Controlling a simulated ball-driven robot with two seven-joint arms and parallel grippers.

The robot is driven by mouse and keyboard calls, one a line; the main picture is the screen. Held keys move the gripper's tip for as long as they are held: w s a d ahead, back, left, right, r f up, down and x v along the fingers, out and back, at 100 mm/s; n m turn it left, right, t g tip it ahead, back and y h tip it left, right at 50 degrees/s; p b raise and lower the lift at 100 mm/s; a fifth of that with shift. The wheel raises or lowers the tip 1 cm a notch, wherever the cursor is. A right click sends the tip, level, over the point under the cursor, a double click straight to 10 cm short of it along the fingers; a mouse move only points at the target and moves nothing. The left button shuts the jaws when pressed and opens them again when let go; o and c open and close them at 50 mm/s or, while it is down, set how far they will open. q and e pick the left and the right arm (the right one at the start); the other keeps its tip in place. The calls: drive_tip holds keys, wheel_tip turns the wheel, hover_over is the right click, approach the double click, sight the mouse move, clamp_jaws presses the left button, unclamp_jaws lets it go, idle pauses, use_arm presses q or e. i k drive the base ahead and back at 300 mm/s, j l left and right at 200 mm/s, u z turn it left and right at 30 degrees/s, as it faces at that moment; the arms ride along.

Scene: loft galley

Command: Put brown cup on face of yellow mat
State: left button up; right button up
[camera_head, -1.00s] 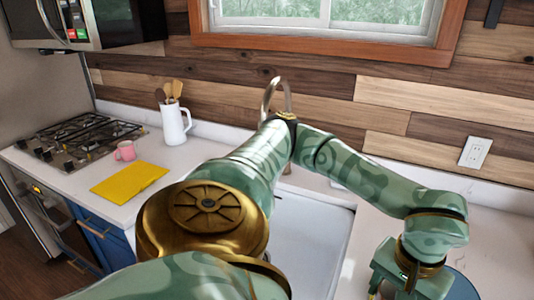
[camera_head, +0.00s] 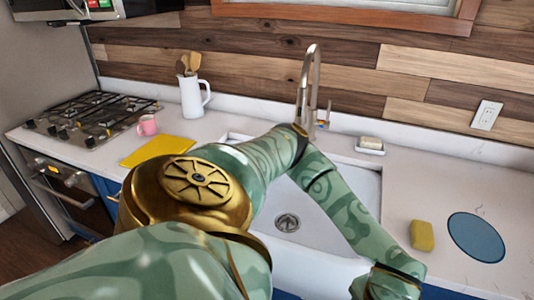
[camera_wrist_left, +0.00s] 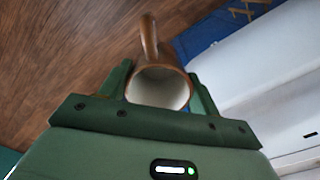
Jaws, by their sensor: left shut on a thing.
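The brown cup (camera_wrist_left: 160,86) is in the left wrist view, with a white inside and its handle pointing up the picture. My left gripper (camera_wrist_left: 160,92) is shut on it, one finger on each side. The floor and the counter front show behind it. In the head view my left wrist is at the bottom edge, right of the sink, and the cup is out of frame. My right gripper is not in view.
A pink cup (camera_head: 147,125) stands just behind the yellow mat, beside the stove (camera_head: 90,118). A white jug (camera_head: 193,96) with utensils is behind. The sink (camera_head: 330,190) and tall tap (camera_head: 308,85) lie between. A yellow sponge (camera_head: 422,236) and round blue mat (camera_head: 476,237) lie on the right counter.

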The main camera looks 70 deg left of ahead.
sight(158, 157)
drive_tip(key=k+j+u, duration=0.1)
drive_tip(key=u, duration=1.5)
drive_tip(key=k+j, duration=0.05)
